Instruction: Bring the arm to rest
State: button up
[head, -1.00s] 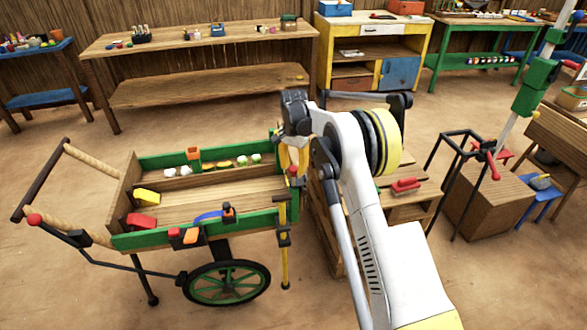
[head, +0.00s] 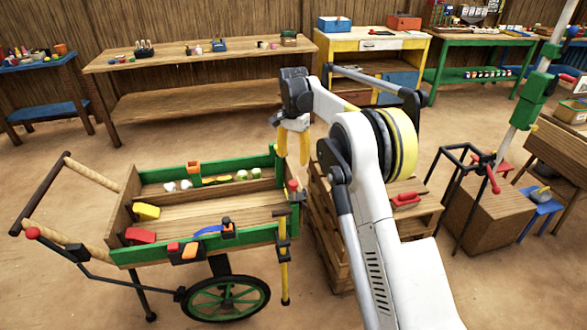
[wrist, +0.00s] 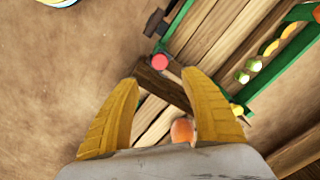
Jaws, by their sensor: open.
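My gripper (head: 293,144) hangs from the raised arm just past the right end of the green-sided cart (head: 200,210) in the head view. Its yellow fingers point down and are apart. In the wrist view my gripper (wrist: 160,95) is open with nothing held between the fingertips. Beyond the fingers the cart's wooden end board (wrist: 165,86) shows, with a red round knob (wrist: 160,62) at its corner. An orange thing (wrist: 182,130) shows between the fingers, lower down; part of it is hidden by the gripper body.
The cart holds a yellow block (head: 146,211), a red block (head: 140,235) and several small items along the far side. A wooden pallet stack (head: 335,235) stands right of the cart, partly behind my arm. A long workbench (head: 200,62) stands behind. Sandy floor between is free.

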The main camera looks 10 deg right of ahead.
jog(key=shift+r, duration=0.45)
jog(key=s+r+n+t, duration=0.3)
jog(key=s+r+n, duration=0.1)
jog(key=s+r, duration=1.25)
jog(key=s+f+n+t, duration=0.2)
jog(key=s+f, duration=0.2)
jog(key=s, duration=0.8)
jog(key=s+f+n+t, duration=0.2)
jog(key=s+f+n, duration=0.1)
jog(key=s, duration=1)
jog(key=shift+s+f, duration=0.3)
jog(key=shift+f, duration=0.35)
jog(key=shift+w+r, duration=0.1)
